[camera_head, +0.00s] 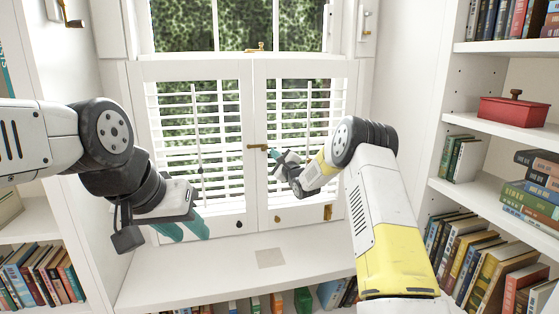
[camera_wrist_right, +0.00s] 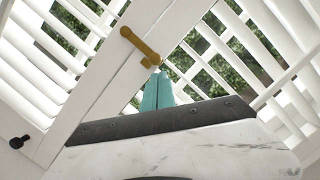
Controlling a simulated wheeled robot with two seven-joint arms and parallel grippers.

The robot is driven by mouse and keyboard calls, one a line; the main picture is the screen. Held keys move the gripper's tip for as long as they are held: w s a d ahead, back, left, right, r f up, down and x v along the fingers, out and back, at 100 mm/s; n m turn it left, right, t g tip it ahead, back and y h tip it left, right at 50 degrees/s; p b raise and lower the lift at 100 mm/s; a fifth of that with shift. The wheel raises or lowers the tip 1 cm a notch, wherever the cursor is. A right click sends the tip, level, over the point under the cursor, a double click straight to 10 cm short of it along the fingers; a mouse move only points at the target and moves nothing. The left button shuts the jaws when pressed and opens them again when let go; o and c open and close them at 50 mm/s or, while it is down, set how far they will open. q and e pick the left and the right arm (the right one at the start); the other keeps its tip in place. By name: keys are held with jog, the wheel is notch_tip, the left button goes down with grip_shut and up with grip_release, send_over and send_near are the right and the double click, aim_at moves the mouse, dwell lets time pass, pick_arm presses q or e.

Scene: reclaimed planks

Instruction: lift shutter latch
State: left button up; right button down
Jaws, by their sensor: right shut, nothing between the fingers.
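A brass shutter latch (camera_head: 257,147) sits at the seam between two white louvered shutter panels, the left panel (camera_head: 247,190) and the right panel (camera_head: 262,190). In the head view its bar lies roughly level across the seam. In the right wrist view the latch (camera_wrist_right: 140,45) shows close up, with a small lower piece near my teal fingertips. My right gripper (camera_head: 272,152) is shut and empty, its tips just right of and slightly below the latch. The right wrist view shows the gripper (camera_wrist_right: 157,76) very near it; contact is unclear. My left gripper (camera_head: 194,238) is open and empty, low at the left panel.
A white sill (camera_head: 220,275) lies below the shutters, with a beige square (camera_head: 270,258) on it. Bookshelves flank both sides; a red box (camera_head: 513,110) stands on the right one. Another brass fitting (camera_head: 255,47) sits above the shutters.

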jog(key=shift+a+r, duration=0.2)
